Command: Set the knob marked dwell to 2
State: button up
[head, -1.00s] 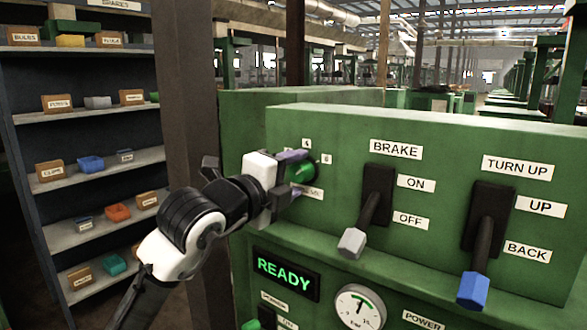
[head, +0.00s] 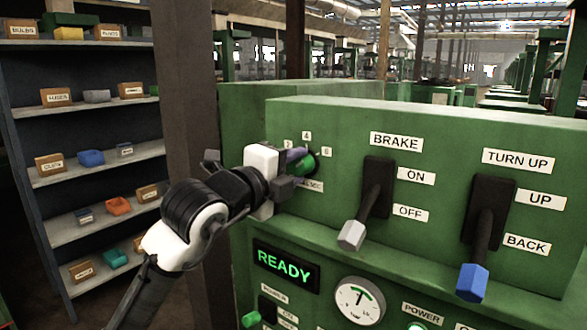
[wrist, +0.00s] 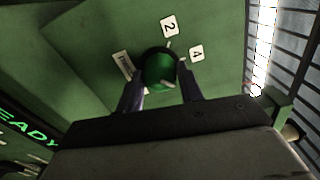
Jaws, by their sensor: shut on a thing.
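The green round knob (head: 313,165) is on the upper left of the green machine's front, partly hidden by my gripper (head: 301,163). In the wrist view the knob (wrist: 157,68) sits between the two dark fingers of my gripper (wrist: 161,84), which is shut on it. The label 2 (wrist: 169,27) stands above the knob there, and the label 4 (wrist: 196,53) to its upper right. A whitish mark shows at the knob's lower right edge; I cannot tell surely where the knob points. A partly hidden name plate (head: 311,187) lies below the knob.
Right of the knob are the BRAKE lever (head: 366,205) and the TURN UP lever (head: 483,240). A READY display (head: 286,264) and a gauge (head: 359,300) are below. A shelf with small bins (head: 92,158) stands at the left, beside a brown post (head: 190,90).

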jog(key=n+b, duration=0.1)
jog(key=n, duration=0.3)
jog(key=shift+d+f+n, duration=0.1)
jog(key=shift+n, duration=0.2)
jog(key=n, duration=0.5)
jog(key=n+p, duration=0.1)
jog(key=n, duration=0.4)
jog(key=shift+n, duration=0.4)
jog(key=shift+n+p, duration=0.85)
jog(key=shift+n, duration=1.25)
jog(key=o, duration=1)
jog(key=shift+s, duration=0.1)
jog(key=b+v, duration=0.3)
jog(key=v, duration=1)
jog(key=shift+s+a+b, duration=0.25)
jog(key=shift+a+b, duration=0.1)
jog(key=shift+b, duration=0.05)
